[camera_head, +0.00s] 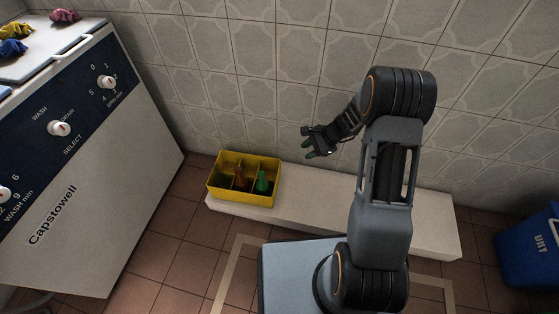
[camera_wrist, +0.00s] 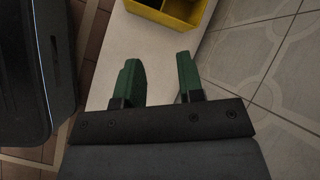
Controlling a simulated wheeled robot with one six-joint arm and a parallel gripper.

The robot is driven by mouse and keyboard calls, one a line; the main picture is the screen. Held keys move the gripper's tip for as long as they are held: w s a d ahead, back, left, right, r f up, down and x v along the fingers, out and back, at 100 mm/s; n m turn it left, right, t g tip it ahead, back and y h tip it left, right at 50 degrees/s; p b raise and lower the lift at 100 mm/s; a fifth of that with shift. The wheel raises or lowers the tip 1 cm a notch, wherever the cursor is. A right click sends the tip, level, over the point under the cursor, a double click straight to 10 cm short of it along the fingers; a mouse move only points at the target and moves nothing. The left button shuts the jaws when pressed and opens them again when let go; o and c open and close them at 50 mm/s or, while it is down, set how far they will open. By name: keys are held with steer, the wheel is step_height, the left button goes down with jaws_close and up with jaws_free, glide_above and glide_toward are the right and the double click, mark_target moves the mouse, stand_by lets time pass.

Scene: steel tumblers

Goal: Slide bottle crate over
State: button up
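The yellow bottle crate (camera_head: 214,191) stands on the left end of a low white bench (camera_head: 303,213) in the head view. It has compartments and holds a green bottle (camera_head: 262,183) and a reddish-brown bottle (camera_head: 239,178). In the wrist view only part of the crate (camera_wrist: 184,22) shows at the top edge. My gripper (camera_head: 309,148) is to the right of the crate and above the bench, apart from the crate. In the wrist view my gripper's green fingers (camera_wrist: 160,78) are spread, with nothing between them but the white bench beneath.
A washing machine (camera_head: 85,160) stands at the left with crumpled cloths on top. A tiled wall (camera_head: 250,70) runs behind the bench. A blue bin (camera_head: 530,250) is at the far right. The bench top right of the crate looks bare where visible; my arm hides part.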

steer(key=s+d+r+n+t+h, duration=0.1)
steer(key=s+r+n+h, duration=0.6)
steer(key=s+r+n, duration=0.7)
steer(key=s+d+r, duration=0.1)
steer(key=s+r, duration=0.4)
steer(key=r, duration=0.1)
steer(key=shift+s+r+t, duration=0.3)
steer(key=shift+s+r, duration=0.05)
steer(key=shift+s, duration=0.1)
